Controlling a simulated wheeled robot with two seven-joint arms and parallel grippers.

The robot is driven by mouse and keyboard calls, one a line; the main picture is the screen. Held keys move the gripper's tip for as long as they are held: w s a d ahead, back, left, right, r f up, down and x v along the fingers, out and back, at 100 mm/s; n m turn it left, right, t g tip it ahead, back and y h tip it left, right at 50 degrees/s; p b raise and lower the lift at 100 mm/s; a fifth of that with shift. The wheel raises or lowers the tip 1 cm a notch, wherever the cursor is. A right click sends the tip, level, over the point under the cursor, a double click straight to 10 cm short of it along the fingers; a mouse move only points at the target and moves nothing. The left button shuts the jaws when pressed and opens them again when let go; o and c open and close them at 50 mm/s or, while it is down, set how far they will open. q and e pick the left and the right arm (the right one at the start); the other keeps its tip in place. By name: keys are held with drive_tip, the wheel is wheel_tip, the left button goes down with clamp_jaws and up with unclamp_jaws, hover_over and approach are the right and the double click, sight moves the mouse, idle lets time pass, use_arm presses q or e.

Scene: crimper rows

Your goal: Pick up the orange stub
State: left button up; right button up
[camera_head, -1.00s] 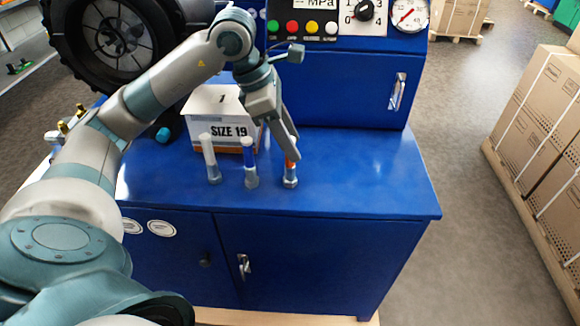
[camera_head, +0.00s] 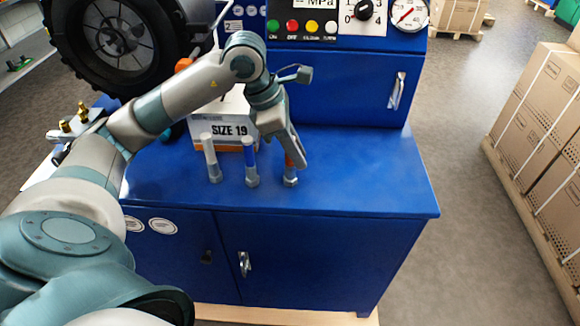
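The orange stub (camera_head: 289,163) stands upright on the blue bench top, the rightmost of three stubs in a row. It has a grey metal foot, and its upper part is partly hidden by my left gripper. My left gripper (camera_head: 298,160) points down, with its fingertips at the height of the stub's orange part. The fingers overlap in this view, so I cannot tell their gap or whether they touch the stub. The blue stub (camera_head: 250,160) and the white stub (camera_head: 210,158) stand to its left. My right gripper is not in view.
A box marked SIZE 19 (camera_head: 225,135) stands behind the stubs, partly covered by my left arm. A blue control panel cabinet (camera_head: 340,85) rises behind the bench (camera_head: 360,175). The bench top right of the stubs is clear. A black wheel (camera_head: 115,40) is at the upper left.

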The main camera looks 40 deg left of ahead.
use_arm(q)
drive_tip(key=shift+r, duration=0.1)
clamp_jaws()
